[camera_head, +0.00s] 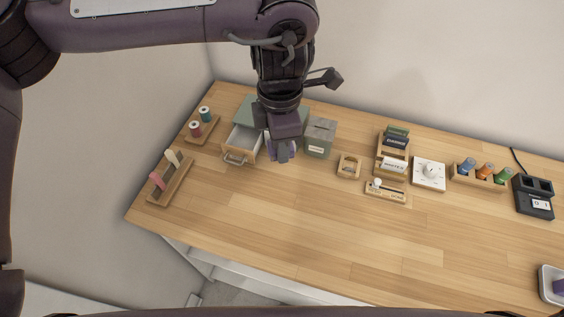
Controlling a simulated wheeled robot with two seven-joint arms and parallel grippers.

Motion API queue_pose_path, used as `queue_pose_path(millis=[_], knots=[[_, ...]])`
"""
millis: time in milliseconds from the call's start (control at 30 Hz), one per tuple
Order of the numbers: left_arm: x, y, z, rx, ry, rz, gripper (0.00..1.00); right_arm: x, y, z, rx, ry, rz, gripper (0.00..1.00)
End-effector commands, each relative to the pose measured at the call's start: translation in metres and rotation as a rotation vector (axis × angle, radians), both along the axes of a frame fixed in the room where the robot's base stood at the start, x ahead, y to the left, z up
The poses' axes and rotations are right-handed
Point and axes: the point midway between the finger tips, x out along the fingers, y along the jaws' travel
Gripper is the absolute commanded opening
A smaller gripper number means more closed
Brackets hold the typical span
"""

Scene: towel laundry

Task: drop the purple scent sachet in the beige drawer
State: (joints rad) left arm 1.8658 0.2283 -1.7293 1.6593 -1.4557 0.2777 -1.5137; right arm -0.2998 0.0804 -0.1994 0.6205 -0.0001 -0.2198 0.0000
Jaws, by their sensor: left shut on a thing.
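The beige drawer (256,149) is pulled open, with its handle at the front, under a green-topped box (244,110) at the back left of the table. My left gripper (283,153) points down just right of the open drawer, above the table. It is shut on the purple scent sachet (292,149), which shows only as small purple patches around the fingers. The gripper hides part of the drawer's right side. The visible inside of the drawer looks pale and empty. My right gripper is out of view.
A grey-green box (319,138) stands close right of my left gripper. Spool stand (203,129) and peg rack (171,180) are at the left. A tray (545,283) with a purple item sits lower right. The front middle is clear.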

Motion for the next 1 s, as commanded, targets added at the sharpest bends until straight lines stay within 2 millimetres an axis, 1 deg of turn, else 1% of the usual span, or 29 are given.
queue_pose_path(millis=[33,200,300,400,500,633,867,1000], knots=[[0.018,0.005,-0.006,0.000,0.003,0.117,0.14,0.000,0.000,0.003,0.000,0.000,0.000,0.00],[0.075,0.033,-0.031,0.002,0.003,0.509,0.14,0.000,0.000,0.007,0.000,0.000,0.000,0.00],[0.102,0.054,-0.045,0.002,0.002,0.711,0.14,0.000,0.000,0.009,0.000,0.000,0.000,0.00],[0.121,0.072,-0.056,0.002,0.001,0.866,0.14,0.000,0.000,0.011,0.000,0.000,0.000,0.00],[0.133,0.086,-0.063,0.001,0.001,0.972,0.14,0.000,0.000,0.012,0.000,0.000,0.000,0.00],[0.141,0.096,-0.069,0.000,-0.001,1.042,0.14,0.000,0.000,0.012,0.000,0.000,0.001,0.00],[0.143,0.098,-0.079,0.001,0.000,1.056,0.14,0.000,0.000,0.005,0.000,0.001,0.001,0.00],[0.142,0.098,-0.089,0.001,0.001,1.055,0.14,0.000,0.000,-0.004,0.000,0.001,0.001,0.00]])
